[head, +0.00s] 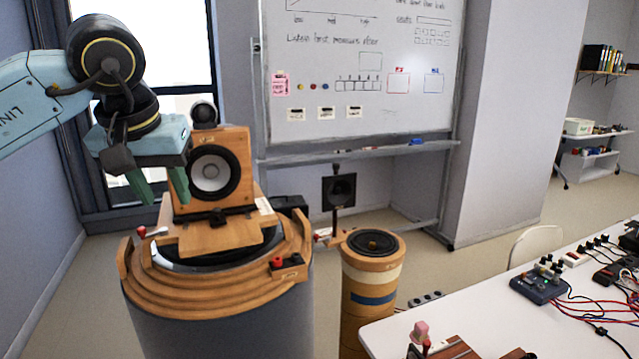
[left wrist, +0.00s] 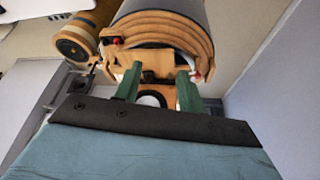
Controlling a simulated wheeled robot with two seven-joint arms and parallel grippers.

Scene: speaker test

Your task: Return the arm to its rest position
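My left gripper (head: 160,187) hangs from my pale blue arm at the left of the head view. Its two green fingers are apart with nothing held between them. They point down, in front of and to the left of a wooden speaker (head: 238,150) with a dark-rimmed, pale cone. The left wrist view also shows my left gripper (left wrist: 158,80) open, with the speaker's cone (left wrist: 152,99) seen between the fingers. Whether the fingers touch the speaker cannot be told. My right gripper is in neither view.
The speaker stands on a round, stepped wooden pedestal (head: 200,290). A narrower wooden column (head: 372,275) with a dark driver stands to its right. A white table (head: 480,312) with electronics and cables is at the lower right. A whiteboard (head: 360,70) stands behind.

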